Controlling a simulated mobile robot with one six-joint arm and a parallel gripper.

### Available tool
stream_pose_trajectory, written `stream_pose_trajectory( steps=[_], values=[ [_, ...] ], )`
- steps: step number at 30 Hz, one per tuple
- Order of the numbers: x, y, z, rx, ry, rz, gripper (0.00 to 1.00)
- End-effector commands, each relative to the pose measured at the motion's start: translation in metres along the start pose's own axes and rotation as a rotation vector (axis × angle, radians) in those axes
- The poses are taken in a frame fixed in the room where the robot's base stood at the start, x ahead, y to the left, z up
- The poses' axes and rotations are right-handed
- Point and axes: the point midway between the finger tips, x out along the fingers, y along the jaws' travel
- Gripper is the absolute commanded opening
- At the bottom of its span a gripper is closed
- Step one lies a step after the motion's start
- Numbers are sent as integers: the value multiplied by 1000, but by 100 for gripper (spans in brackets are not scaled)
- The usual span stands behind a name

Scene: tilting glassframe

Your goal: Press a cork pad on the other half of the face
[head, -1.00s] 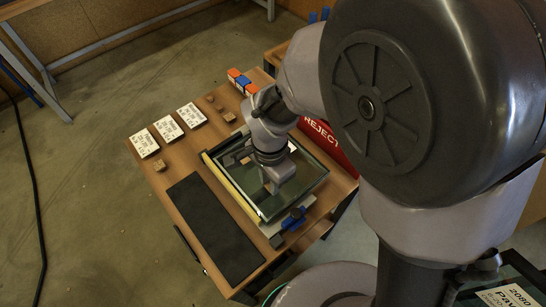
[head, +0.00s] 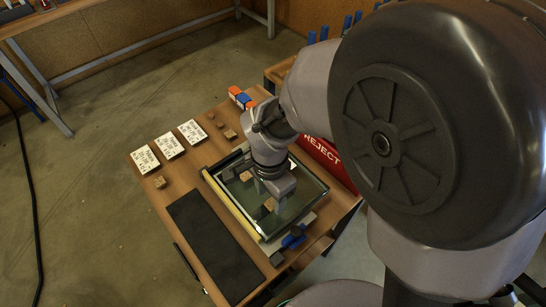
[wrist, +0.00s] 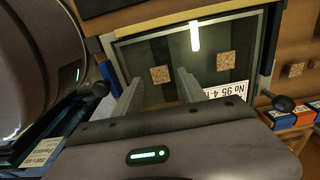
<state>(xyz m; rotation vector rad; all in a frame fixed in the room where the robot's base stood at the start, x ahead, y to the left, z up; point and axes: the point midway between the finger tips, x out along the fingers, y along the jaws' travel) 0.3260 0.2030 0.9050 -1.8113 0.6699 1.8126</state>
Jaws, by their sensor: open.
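The glass-fronted frame (head: 312,200) lies on the wooden table, with a yellow strip along its left edge. Two square cork pads show on its dark face, one (head: 246,176) toward the far left and one (head: 270,204) nearer the front. In the wrist view they appear apart, one pad (wrist: 160,75) between my fingertips in the picture and the other (wrist: 226,65) to the right. My gripper (wrist: 157,80) is open above the face and holds nothing. In the head view my gripper (head: 276,192) hangs over the middle of the frame, its fingers partly hidden.
Three white labelled cards (head: 169,146) and small loose cork pieces (head: 230,134) lie at the table's left and back. A dark mat (head: 214,247) lies left of the frame. A red REJECT bin (head: 325,158) stands on the right. A blue clamp (head: 293,238) is at the front.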

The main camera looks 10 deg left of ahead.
Motion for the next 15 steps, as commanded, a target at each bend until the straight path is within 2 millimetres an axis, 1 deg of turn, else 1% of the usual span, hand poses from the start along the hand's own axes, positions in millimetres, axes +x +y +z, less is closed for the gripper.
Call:
stream_pose_trajectory(
  steps=[1, 3, 5, 6, 9, 12, 15],
  values=[
    [-22, -1, 0, 1, 1, -5, 49],
    [-48, -1, 0, 1, 1, -6, 49],
    [-70, -1, 0, 0, 2, -6, 49],
    [-84, -1, 0, 1, 1, -6, 49],
    [-113, -1, 0, 0, 1, -5, 49],
    [-135, -1, 0, 1, 1, -5, 49],
    [-148, 0, 0, 0, 1, -2, 49]
  ],
)
